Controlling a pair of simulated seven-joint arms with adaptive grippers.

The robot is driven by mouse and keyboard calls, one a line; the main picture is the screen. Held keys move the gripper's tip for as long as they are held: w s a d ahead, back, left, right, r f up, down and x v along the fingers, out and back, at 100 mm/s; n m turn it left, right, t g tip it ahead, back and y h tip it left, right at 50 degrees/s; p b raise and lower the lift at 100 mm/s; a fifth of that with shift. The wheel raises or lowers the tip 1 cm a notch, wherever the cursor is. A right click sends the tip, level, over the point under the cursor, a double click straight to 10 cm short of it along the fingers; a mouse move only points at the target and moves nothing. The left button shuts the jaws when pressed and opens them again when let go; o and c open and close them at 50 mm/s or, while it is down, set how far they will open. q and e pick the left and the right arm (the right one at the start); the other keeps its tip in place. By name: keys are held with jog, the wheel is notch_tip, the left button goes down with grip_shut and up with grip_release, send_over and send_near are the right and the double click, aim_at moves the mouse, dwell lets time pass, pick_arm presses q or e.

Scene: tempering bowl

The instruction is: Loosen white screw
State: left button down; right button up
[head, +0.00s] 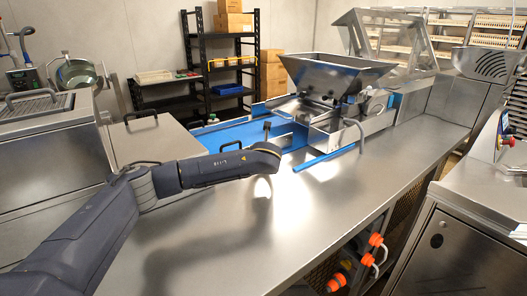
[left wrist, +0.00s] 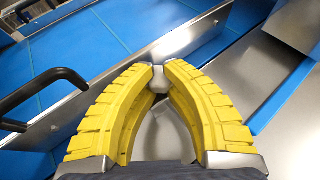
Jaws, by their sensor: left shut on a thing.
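My left gripper (left wrist: 159,72) has yellow ridged fingers that meet at their tips around a small whitish knob, the white screw (left wrist: 160,84). The screw sits at the lower edge of a metal side rail (left wrist: 190,40) beside a blue belt. The fingers cover part of the screw, so its thread cannot be seen. In the head view my left arm reaches in from the left to the conveyor's near side; its fingers and the screw are hidden there. My right gripper is in neither view.
A black handle (left wrist: 45,95) stands close to the left of the gripper. The blue belt (head: 225,134) runs under a steel hopper machine (head: 335,75). A blue strip (head: 325,158) lies to the right. The near steel counter (head: 240,235) is clear.

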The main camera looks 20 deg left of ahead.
pick_arm(q)
jog(key=shift+w+r+n, duration=0.15)
jog(key=shift+r+n, duration=0.15)
jog(key=shift+r, duration=0.25)
jog(key=n+y, duration=0.1)
jog(key=n+g+y, duration=0.1)
jog(key=y, duration=0.1)
jog(key=shift+d+f+n+g+y, duration=0.1)
jog(key=shift+d+n+g+y, duration=0.05)
jog(key=shift+n+g+y, duration=0.2)
jog(key=shift+w+n+g+y, duration=0.1)
jog(key=shift+n+g+y, duration=1.8)
jog(key=shift+n, duration=0.45)
jog(key=shift+n+g, duration=0.3)
jog(key=shift+g, duration=0.05)
jog(key=c, duration=1.1)
grip_release()
jog(key=shift+c, duration=0.2)
jog(key=shift+f, duration=0.1)
jog(key=shift+d, duration=0.1)
